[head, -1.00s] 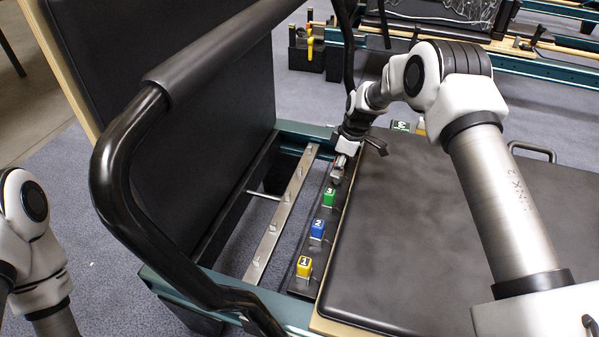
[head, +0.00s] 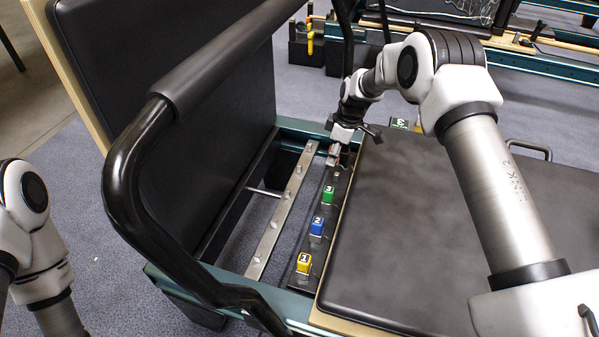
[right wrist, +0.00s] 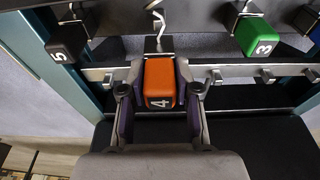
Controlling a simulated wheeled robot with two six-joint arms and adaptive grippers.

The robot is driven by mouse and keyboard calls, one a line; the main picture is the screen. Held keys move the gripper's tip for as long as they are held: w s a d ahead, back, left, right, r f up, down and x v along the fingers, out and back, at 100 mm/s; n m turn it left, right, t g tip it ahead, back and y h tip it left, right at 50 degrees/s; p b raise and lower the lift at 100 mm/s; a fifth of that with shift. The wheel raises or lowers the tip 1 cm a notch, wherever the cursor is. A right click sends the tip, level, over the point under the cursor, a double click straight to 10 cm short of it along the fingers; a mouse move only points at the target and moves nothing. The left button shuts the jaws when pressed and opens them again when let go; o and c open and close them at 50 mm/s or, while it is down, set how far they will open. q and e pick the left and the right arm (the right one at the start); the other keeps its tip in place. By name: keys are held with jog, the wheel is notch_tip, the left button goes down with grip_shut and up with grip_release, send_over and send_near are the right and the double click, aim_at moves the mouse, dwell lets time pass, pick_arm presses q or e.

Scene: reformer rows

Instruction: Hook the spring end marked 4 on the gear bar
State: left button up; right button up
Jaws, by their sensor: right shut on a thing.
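The orange spring end marked 4 (right wrist: 160,82) is held between the fingers of my right gripper (right wrist: 160,92). Its pale wire hook (right wrist: 158,30) runs up from it in the right wrist view. The gear bar (right wrist: 225,72) is a silver strip with short pegs, passing behind or below the block there. I cannot tell whether the block touches it. In the head view my right gripper (head: 332,157) is at the far end of the gear bar (head: 283,213), close beside it. My left arm shows at the left edge, but its gripper is out of view.
The green end 3 (head: 328,194), blue end 2 (head: 317,226) and yellow end 1 (head: 304,262) sit in a row right of the bar. A black end 5 (right wrist: 68,42) is beside 4. The black footbar (head: 125,180) arches left; the padded carriage (head: 430,240) lies right.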

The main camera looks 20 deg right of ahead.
send_near(298, 165)
jog(key=shift+d+f, duration=0.5)
jog(key=shift+f, duration=0.7)
jog(key=shift+w+a+b, duration=0.3)
jog(key=shift+a+b, duration=0.05)
jog(key=shift+a, duration=0.15)
jog(key=shift+w+a+b, duration=0.25)
jog(key=shift+a+b, duration=0.1)
jog(key=shift+a, duration=0.2)
jog(key=shift+f, duration=0.2)
jog(key=shift+f+b, duration=1.1)
jog(key=shift+f, duration=1.2)
jog(key=shift+f, duration=0.1)
jog(key=o, duration=1.1)
jog(key=shift+f, duration=0.1)
